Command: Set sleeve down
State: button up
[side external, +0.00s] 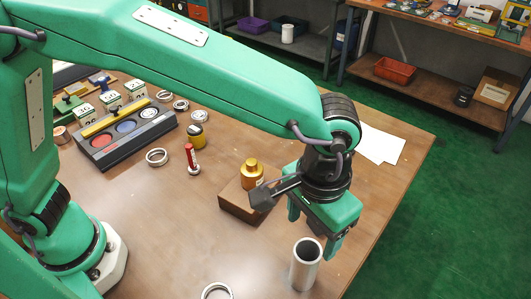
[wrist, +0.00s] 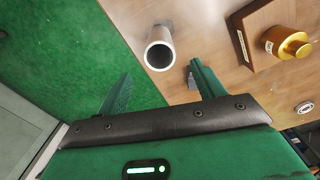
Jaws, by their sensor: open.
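The sleeve (side external: 305,265) is a grey metal tube standing upright on the wooden table (side external: 190,240), near its front right edge. In the wrist view the sleeve (wrist: 159,48) shows its open round end, just beyond the fingertips and roughly in line with the gap between them. My gripper (side external: 316,226) points down behind and above the sleeve in the side view. Its two green fingers are apart with nothing between them, also in the wrist view (wrist: 161,72). The sleeve looks clear of both fingers.
A brass weight (side external: 252,172) sits on a brown block (side external: 236,201) left of my gripper. A red-and-white cylinder (side external: 192,160), a yellow-and-black cylinder (side external: 196,136) and several metal rings (side external: 157,157) stand farther left. The table edge is close to the sleeve, with green floor (side external: 420,240) beyond.

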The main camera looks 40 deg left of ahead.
jog(key=w+a+r+n+t+h, duration=0.1)
jog(key=a+r, duration=0.3)
jog(key=a, duration=0.6)
jog(key=w+a+r+t, duration=0.15)
jog(key=a+r, duration=0.25)
jog(key=a, duration=0.6)
jog(key=s+a+n+t, duration=0.1)
jog(key=s+a, duration=0.3)
jog(key=a, duration=0.4)
jog(key=s+a+n+t+y, duration=0.1)
jog(key=s+a, duration=0.3)
jog(key=a, duration=0.4)
jog(key=shift+a+t, duration=0.2)
jog(key=shift+t, duration=0.35)
